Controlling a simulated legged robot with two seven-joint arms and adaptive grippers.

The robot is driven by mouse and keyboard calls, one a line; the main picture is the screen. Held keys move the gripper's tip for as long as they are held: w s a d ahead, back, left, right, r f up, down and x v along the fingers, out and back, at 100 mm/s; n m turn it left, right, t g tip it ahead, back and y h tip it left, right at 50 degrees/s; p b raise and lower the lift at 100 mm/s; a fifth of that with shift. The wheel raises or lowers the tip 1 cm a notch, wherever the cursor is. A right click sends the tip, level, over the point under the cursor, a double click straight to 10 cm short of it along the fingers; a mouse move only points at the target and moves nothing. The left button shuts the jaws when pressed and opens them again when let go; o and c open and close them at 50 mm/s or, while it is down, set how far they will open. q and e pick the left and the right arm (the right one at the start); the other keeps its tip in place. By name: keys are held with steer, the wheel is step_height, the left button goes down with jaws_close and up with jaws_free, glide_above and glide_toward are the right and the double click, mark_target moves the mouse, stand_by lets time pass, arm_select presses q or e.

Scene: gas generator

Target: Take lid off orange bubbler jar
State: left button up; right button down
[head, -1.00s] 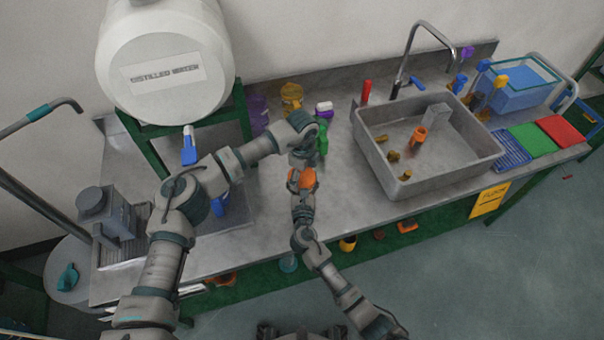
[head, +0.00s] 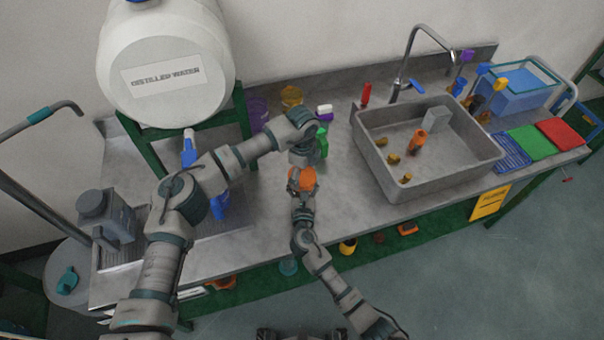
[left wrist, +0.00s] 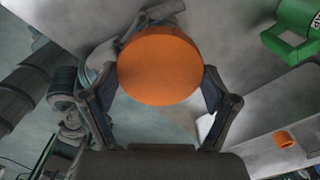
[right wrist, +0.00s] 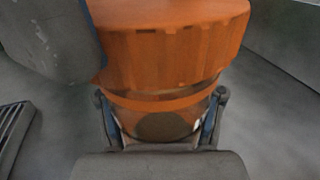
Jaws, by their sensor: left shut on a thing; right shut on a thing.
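The orange bubbler jar has a wide orange lid, seen from above in the left wrist view (left wrist: 158,68). My left gripper (head: 301,166) is shut on the lid, with its fingers on opposite sides of the rim. In the right wrist view the lid (right wrist: 170,45) sits over an orange ring and the see-through jar body (right wrist: 165,125). A narrow glassy band shows between lid and ring; I cannot tell whether the lid is free. My right gripper (right wrist: 160,100) is shut around the jar body from the side. In the head view the arms hide much of the jar.
A large steel sink (head: 365,150) with small brown and orange pieces is at the right. A green bottle (head: 322,143) and a white and purple container (head: 325,111) stand behind the grippers. The distilled water tank (head: 165,60) is at the left. Bare counter (head: 350,195) lies right of the jar.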

mark_target(302, 175)
arm_select(q)
steer(key=shift+r, duration=0.1)
steer(key=shift+r, duration=1.95)
arm_select(e)
steer(key=shift+c, duration=0.4)
jaws_free()
